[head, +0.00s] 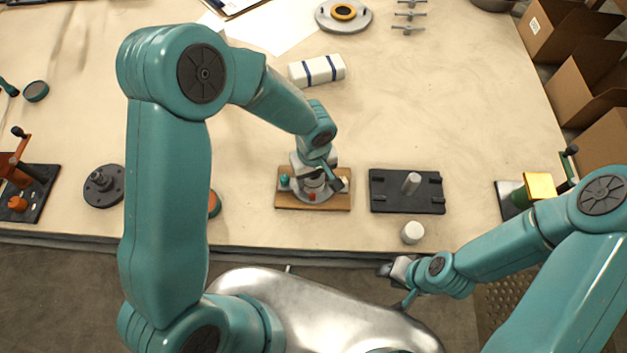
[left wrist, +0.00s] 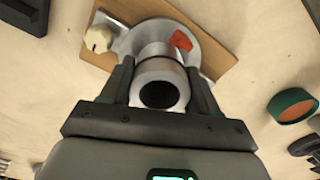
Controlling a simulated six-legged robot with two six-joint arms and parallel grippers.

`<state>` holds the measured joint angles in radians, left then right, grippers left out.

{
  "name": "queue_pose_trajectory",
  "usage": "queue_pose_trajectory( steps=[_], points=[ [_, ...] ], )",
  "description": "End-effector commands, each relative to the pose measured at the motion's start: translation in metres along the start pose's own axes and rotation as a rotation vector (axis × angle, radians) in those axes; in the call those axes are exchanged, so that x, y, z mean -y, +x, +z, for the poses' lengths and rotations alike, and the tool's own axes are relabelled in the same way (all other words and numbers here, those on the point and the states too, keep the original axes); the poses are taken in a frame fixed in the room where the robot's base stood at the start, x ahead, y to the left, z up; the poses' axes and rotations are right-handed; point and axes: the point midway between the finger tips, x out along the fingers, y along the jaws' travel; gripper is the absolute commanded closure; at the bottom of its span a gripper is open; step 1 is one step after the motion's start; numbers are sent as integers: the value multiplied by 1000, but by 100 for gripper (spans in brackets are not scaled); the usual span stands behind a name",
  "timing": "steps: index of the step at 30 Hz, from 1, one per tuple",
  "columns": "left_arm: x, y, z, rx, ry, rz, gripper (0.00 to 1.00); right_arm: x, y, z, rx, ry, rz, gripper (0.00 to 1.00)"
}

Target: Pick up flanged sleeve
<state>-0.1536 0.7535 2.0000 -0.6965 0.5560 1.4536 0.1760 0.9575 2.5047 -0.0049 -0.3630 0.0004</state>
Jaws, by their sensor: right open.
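A silver sleeve (left wrist: 160,85) with a round flange and a dark bore stands on a wooden board (head: 335,203). It looks like the flanged sleeve. In the left wrist view my left gripper (left wrist: 160,80) has one finger on each side of the sleeve's upper part. The fingers are very close to its wall; I cannot tell whether they press on it. In the head view my left gripper (head: 322,183) hides much of the sleeve. My right gripper (head: 393,282) is open and empty, low in front of the table's front edge.
A black plate with a grey pin (head: 411,183) lies right of the board, with a white cylinder (head: 412,232) in front of it. A dark flanged hub (head: 103,187) is at left. A white block with blue bands (head: 317,70) lies behind. The table's middle right is clear.

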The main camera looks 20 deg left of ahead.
Motion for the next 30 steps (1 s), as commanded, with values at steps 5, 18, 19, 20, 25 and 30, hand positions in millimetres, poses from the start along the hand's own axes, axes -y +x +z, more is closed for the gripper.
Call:
queue_pose_trajectory(
  steps=[5,18,19,20,25,30],
  points=[
    [-1,-1,-1,-3,-1,3,100,0,0,0,0,0,0,57],
    [-1,-31,-2,-6,-1,6,100,-1,2,0,0,0,0,57],
    [-2,-37,-2,-7,-2,8,100,-1,2,0,0,0,0,57],
    [-2,-43,-2,-8,-1,7,100,-1,3,0,0,0,0,57],
    [-2,-84,-2,-8,-2,9,100,-2,6,0,0,0,0,57],
    [-2,-125,-1,-7,0,9,100,-3,8,0,0,0,0,57]
  ],
)
